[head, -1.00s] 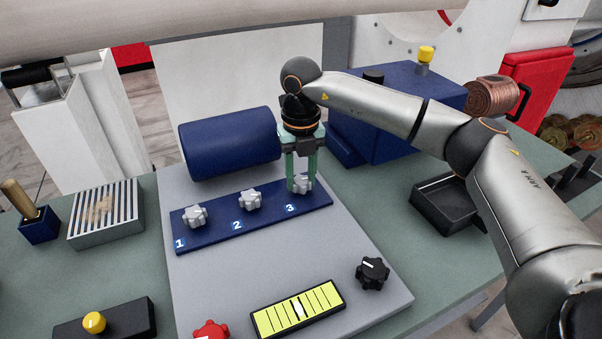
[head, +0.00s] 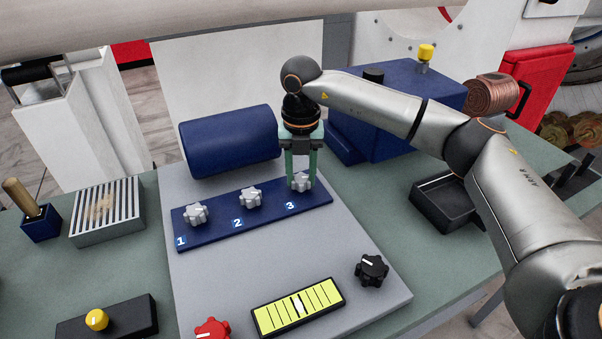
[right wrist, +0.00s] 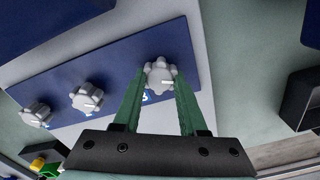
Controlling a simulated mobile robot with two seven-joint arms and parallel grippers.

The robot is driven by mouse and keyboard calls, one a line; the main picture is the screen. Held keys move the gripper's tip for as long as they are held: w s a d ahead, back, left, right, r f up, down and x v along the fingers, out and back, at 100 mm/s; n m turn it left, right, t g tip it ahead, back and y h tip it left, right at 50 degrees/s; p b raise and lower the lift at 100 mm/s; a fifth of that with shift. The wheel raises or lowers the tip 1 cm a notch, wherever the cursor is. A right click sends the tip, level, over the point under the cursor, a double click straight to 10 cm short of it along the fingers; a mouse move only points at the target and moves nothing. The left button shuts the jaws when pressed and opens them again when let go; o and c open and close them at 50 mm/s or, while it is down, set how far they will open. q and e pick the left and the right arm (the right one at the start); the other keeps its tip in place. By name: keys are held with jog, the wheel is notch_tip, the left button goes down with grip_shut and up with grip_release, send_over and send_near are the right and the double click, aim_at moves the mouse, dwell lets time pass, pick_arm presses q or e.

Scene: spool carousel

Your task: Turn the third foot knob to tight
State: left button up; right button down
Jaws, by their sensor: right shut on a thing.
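The third foot knob (head: 304,181) is a light grey lobed knob with a white pointer line, at the right end of the blue strip (head: 268,218), by the number 3. My right gripper (head: 301,184) comes down from above and is shut on this knob. In the right wrist view the third knob (right wrist: 159,78) sits between the two green fingers (right wrist: 158,82). Knob 1 (head: 195,214) and knob 2 (head: 249,197) stand free to its left on the same strip. The fingers hide part of the third knob. My left gripper is out of view.
A dark blue cylinder (head: 228,142) lies behind the strip. A yellow gauge (head: 298,307), a black knob (head: 371,270) and a red knob (head: 212,329) are at the panel's front. A blue box (head: 400,95) and a black tray (head: 447,203) stand to the right.

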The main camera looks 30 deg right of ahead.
aim_at(301, 177)
jog(key=shift+c, duration=2.2)
grip_release()
jog(key=shift+r, duration=0.1)
notch_tip(301, 177, up, 12)
jog(key=shift+r, duration=0.2)
